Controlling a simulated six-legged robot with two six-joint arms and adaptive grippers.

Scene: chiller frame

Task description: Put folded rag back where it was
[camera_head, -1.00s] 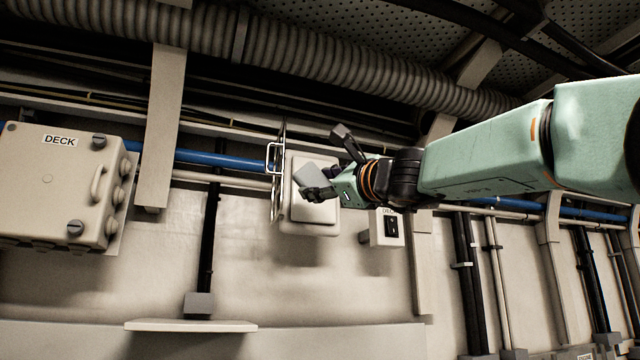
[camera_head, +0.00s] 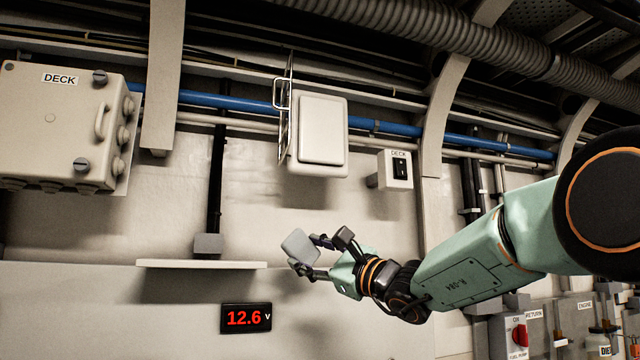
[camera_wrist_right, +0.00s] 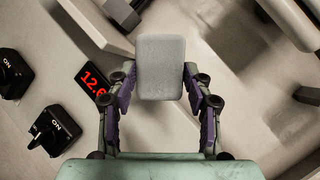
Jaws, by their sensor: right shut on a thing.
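The folded rag is a small grey rounded block (camera_head: 299,246). My right gripper (camera_head: 318,257) is shut on it and holds it in the air, in front of the wall, to the right of a narrow shelf. In the right wrist view the rag (camera_wrist_right: 161,67) sits upright between the two fingers of the gripper (camera_wrist_right: 161,85). My left gripper is not in view.
A red 12.6 V display (camera_head: 246,318) is below the shelf. A red-knobbed panel (camera_head: 519,334) is at lower right. Wall around the gripper is clear.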

